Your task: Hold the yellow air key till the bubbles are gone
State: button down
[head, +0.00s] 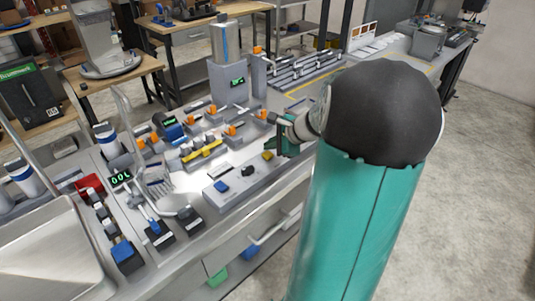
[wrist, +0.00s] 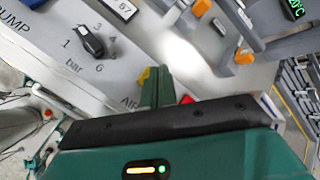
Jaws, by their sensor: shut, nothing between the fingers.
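The yellow air key (head: 268,155) sits at the right end of a grey control box (head: 240,184). In the wrist view a bit of the yellow key (wrist: 143,75) shows beside my fingers, which hide the rest. My gripper (head: 283,147) is green, shut and empty, close to the key on its right side in the head view. In the wrist view its fingertips (wrist: 158,72) are together at the "AIR" label. I cannot tell whether they touch the key. I cannot make out any bubbles.
The box also carries a black knob (head: 247,171), marked "bar" in the wrist view, and a blue key (head: 221,186). Orange-topped valves (head: 231,130) and a long yellow bar (head: 203,151) stand behind it. A red part (wrist: 187,99) shows right of my fingers.

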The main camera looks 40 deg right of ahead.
jog(key=shift+f, duration=0.1)
jog(key=shift+f, duration=0.35)
jog(key=shift+f, duration=0.5)
dwell(5.9)
dwell(0.3)
jog(key=shift+r, duration=0.95)
